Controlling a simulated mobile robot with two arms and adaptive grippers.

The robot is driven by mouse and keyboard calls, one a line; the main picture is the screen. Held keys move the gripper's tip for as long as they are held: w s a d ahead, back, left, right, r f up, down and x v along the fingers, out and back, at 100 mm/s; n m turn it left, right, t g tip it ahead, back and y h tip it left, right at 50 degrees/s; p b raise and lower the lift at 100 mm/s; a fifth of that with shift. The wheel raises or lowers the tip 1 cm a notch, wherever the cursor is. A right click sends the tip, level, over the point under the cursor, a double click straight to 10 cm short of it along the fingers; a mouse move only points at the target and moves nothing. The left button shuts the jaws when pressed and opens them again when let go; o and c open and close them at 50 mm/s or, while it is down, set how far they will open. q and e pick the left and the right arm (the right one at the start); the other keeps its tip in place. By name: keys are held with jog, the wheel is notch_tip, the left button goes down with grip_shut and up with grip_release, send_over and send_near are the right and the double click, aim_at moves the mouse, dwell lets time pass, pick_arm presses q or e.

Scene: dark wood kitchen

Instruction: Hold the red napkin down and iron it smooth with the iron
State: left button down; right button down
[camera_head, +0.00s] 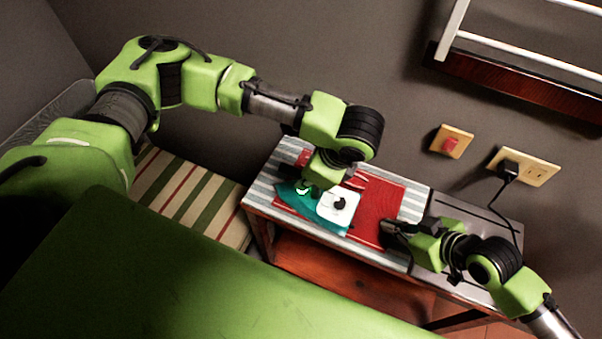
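The red napkin (376,218) lies on the striped top of a small bench. The iron (283,194), teal with a white part, is over the napkin's left part and hides some of it. My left gripper (316,185) comes down from above onto the iron. Its fingers are mostly hidden, so their grip on the iron's handle cannot be made out. My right gripper (391,231) is low at the napkin's right edge, with its dark fingertips at or over the red cloth. I cannot tell whether these fingers are parted.
The striped cloth (264,190) covers the bench's left part, and a grey surface (449,208) lies to the right. A wall socket (537,171) with a plugged-in black cord is behind. A red switch (451,143) is beside it. A striped cushion (197,200) is at the left.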

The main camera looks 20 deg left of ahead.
pick_arm(q)
jog(key=shift+s+d, duration=0.1)
jog(key=shift+d, duration=1.5)
jog(key=shift+a, duration=1.8)
jog(key=shift+r, duration=2.55)
jog(key=shift+w, duration=0.2)
jog(key=shift+w+a, duration=0.25)
jog(key=shift+w, duration=0.6)
jog(key=shift+w+a, duration=0.2)
jog(key=shift+w, duration=0.65)
jog(key=shift+w+a, duration=0.25)
jog(key=shift+w, duration=0.6)
jog(key=shift+f, duration=0.1)
jog(key=shift+f, duration=1.8)
jog(key=shift+f, duration=0.6)
